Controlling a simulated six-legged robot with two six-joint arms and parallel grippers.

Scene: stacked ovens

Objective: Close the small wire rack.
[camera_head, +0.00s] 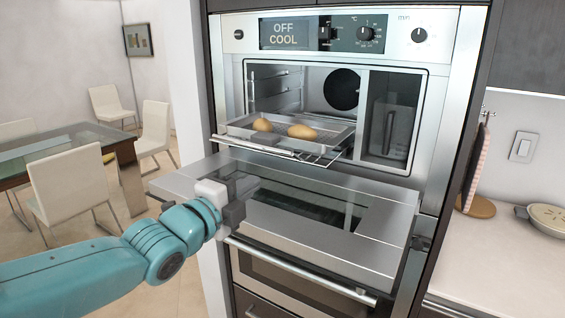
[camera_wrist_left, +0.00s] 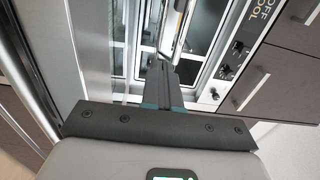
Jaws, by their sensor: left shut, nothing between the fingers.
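The small wire rack (camera_head: 329,155) is slid partway out of the upper oven (camera_head: 300,85), its front edge over the lowered oven door. A metal tray (camera_head: 340,134) with two brown, potato-like items (camera_head: 302,132) rests on it. My left gripper (camera_head: 238,200) is shut and empty, in front of and below the rack's left front, by the open door (camera_head: 385,225). Whether it touches the door cannot be told. In the left wrist view the closed fingers (camera_wrist_left: 163,75) point toward the oven; a bright metal bar beyond their tips may be the rack's edge. My right gripper is out of view.
The lowered door sticks out flat below the rack. A second oven with a bar handle (camera_head: 300,270) is beneath it. A glass table (camera_head: 70,150) with white chairs stands at the left. A counter (camera_head: 500,265) is at the right.

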